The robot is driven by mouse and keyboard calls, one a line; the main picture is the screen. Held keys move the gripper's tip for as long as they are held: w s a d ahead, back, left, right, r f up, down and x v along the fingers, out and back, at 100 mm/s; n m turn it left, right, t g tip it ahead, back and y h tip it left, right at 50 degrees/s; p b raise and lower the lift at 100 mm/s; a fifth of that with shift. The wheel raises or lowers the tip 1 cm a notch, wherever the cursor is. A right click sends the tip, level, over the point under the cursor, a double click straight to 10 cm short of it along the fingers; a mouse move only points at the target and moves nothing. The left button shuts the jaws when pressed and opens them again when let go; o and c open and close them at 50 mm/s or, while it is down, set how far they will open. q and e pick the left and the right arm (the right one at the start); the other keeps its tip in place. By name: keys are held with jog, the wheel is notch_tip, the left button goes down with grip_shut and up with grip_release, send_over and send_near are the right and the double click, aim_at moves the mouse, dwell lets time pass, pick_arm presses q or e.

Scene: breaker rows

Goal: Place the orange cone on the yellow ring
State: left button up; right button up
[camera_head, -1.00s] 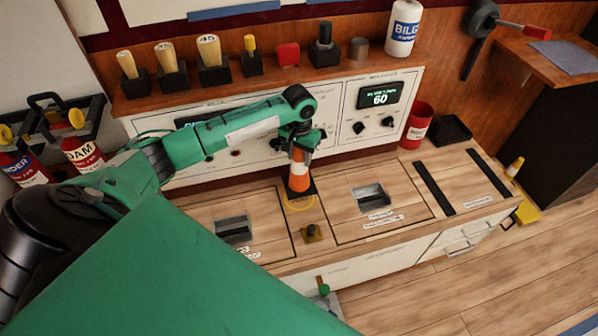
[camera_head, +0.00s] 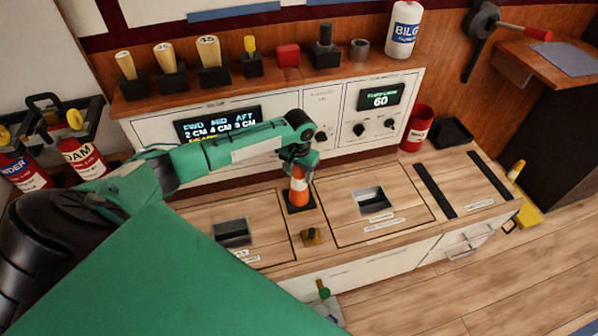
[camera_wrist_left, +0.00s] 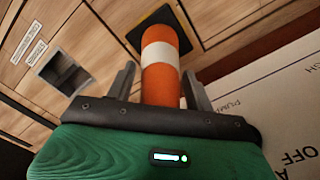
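The orange cone (camera_head: 299,184), with a white band and a black square base, stands upright on the wooden counter between the two panel hatches. The yellow ring is not visible now; the cone's base covers the spot where it lay. My left gripper (camera_head: 299,158) is above the cone, pointing down around its upper part. In the left wrist view, the fingers of the left gripper (camera_wrist_left: 160,78) stand on either side of the cone (camera_wrist_left: 163,60), with small gaps between them and it. My right gripper is not in view.
Behind is the white instrument panel (camera_head: 340,130), below a shelf of several tools. A red can (camera_head: 416,128) stands to the right. The counter right of the cone is mostly clear.

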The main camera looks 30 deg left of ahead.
pick_arm(q)
jog(key=shift+o, duration=0.6)
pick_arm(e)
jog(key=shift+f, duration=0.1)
pick_arm(q)
jog(key=shift+r, duration=0.2)
notch_tip(320, 180, up, 11)
jog(key=shift+f+p, duration=0.1)
jog(key=shift+p, duration=0.8)
jog(key=shift+r, duration=0.5)
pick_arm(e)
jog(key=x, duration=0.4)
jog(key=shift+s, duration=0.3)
